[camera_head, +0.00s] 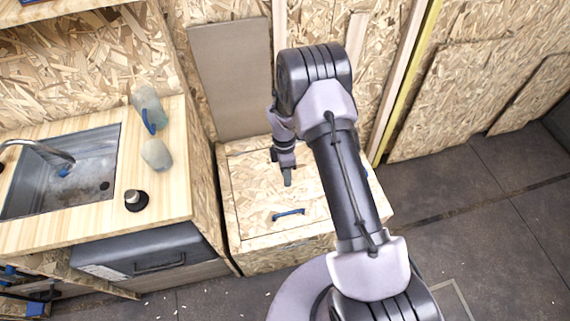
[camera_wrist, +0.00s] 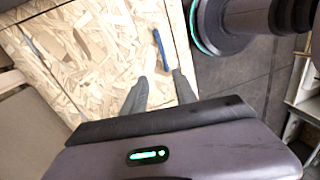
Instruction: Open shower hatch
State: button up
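The shower hatch (camera_head: 262,185) is a flat chipboard lid on top of a low chipboard box, and it lies shut. A blue bar handle (camera_head: 288,214) sits near its front edge. In the wrist view the hatch (camera_wrist: 100,50) fills the upper left, and the handle (camera_wrist: 160,48) lies just beyond the fingertips. My gripper (camera_head: 287,183) is above the lid, behind the handle and apart from it. In the wrist view my gripper (camera_wrist: 160,78) shows two fingers with a gap between them and nothing held. My arm hides the lid's right part in the head view.
A counter (camera_head: 175,190) with a sink (camera_head: 60,180), two bottles and a black knob stands on the left. A grey-brown panel (camera_head: 232,80) leans on the wall behind the hatch. Dark floor (camera_head: 480,220) is open on the right.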

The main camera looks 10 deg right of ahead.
aim_at(289, 212)
jog(key=shift+n, duration=0.4)
jog(key=s+f+b, duration=0.1)
jog(key=f+b, duration=0.1)
jog(key=f, duration=0.4)
jog(key=s+f+b, duration=0.1)
jog(key=f+b, duration=0.1)
jog(key=f, duration=0.4)
jog(key=s+f+b, duration=0.2)
jog(key=f, duration=0.5)
jog(key=shift+s, duration=0.1)
grip_shut()
jog(key=shift+r, duration=0.1)
